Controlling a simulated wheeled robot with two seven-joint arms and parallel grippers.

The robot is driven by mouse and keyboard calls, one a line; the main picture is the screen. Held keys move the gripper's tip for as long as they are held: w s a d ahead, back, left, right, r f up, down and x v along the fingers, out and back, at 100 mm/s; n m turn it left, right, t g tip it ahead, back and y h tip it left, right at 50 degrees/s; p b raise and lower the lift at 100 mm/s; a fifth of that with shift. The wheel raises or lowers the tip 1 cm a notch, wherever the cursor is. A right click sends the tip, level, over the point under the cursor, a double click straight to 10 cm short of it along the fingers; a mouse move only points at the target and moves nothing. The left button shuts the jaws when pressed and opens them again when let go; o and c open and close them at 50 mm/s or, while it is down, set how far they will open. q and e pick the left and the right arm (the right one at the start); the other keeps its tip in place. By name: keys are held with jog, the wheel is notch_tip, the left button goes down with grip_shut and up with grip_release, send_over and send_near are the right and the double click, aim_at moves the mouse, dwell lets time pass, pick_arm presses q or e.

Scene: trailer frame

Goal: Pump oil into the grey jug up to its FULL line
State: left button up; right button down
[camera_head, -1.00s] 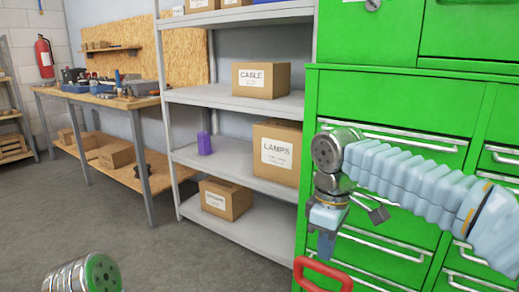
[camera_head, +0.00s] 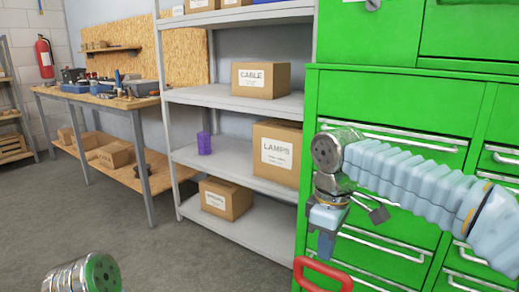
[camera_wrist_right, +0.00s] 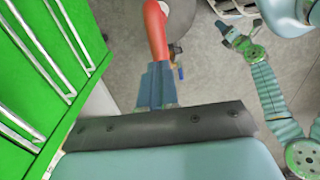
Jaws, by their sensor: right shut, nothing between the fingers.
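My right gripper (camera_head: 326,243) points down in front of the green cabinet, its blue fingers shut and empty. It also shows in the right wrist view (camera_wrist_right: 157,88). A red curved handle (camera_head: 323,272) lies just below and beside the fingers in the head view. In the right wrist view the red bar (camera_wrist_right: 156,28) runs up beyond the fingertips; I cannot tell whether they touch it. My left gripper (camera_wrist_right: 241,36) shows at the upper right of the wrist view, its fingers apart and empty. I make out no grey jug or FULL line.
The green drawer cabinet (camera_head: 400,95) stands close on the right. A grey shelf rack (camera_head: 235,165) holds cardboard boxes and a purple item (camera_head: 204,143). A wooden workbench (camera_head: 95,96) with tools is at the left. The floor (camera_head: 190,255) before the rack is clear.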

aim_at(324, 265)
jog(key=shift+f+b, duration=1.6)
jog(key=shift+f, duration=1)
jog(key=shift+r, duration=0.1)
notch_tip(324, 265, up, 5)
jog(key=p, duration=0.5)
jog(key=shift+r, duration=0.1)
